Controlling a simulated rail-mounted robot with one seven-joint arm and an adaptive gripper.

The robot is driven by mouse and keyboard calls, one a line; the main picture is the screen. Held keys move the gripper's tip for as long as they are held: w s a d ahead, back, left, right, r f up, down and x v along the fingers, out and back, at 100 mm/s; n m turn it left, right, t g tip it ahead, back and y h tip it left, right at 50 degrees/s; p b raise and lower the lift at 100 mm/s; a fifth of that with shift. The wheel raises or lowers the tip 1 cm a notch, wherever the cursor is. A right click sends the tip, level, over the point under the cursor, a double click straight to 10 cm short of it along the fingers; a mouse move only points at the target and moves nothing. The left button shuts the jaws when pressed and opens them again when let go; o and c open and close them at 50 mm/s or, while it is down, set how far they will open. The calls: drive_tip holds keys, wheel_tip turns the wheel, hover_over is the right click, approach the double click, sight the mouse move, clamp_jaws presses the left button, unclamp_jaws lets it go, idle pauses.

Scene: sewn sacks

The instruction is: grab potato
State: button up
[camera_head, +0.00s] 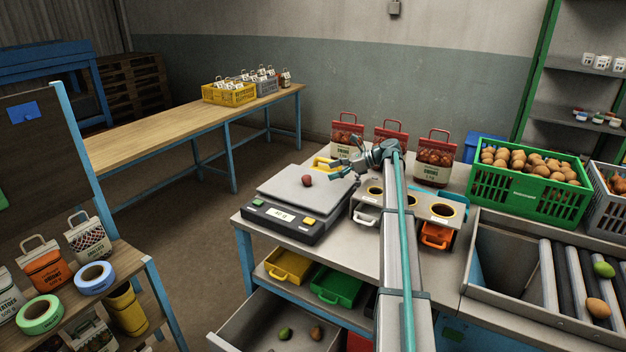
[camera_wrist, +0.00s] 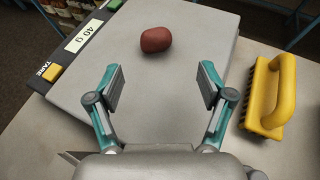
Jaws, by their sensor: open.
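A reddish-brown potato (camera_head: 307,181) lies alone on the grey plate of a weighing scale (camera_head: 290,205). In the wrist view the potato (camera_wrist: 156,40) sits on the plate (camera_wrist: 190,20), ahead of my fingertips and centred between them. My gripper (camera_head: 340,170) is at the right edge of the scale plate, to the right of the potato. In the wrist view my gripper (camera_wrist: 162,78) has its fingers spread wide with nothing between them. The scale display (camera_wrist: 83,36) reads about 40 g.
A yellow-handled brush (camera_wrist: 270,97) lies right of the scale. Red net bags (camera_head: 436,160) and a holder with round holes (camera_head: 443,210) stand nearby. A green crate of brown potatoes (camera_head: 490,200) and a roller conveyor (camera_head: 549,280) are at the right.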

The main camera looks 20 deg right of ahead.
sight(310, 178)
drive_tip(key=p+x, duration=0.1)
drive_tip(key=x, duration=0.4)
drive_tip(key=shift+a, duration=0.1)
drive_tip(key=p+x, duration=0.1)
drive_tip(key=x, duration=0.1)
drive_tip(key=p+x, duration=0.1)
drive_tip(key=x, duration=0.2)
drive_tip(key=shift+s+a+r, duration=0.1)
drive_tip(key=shift+s, duration=0.15)
drive_tip(key=shift+w+a, duration=0.15)
drive_tip(key=c, duration=1.3)
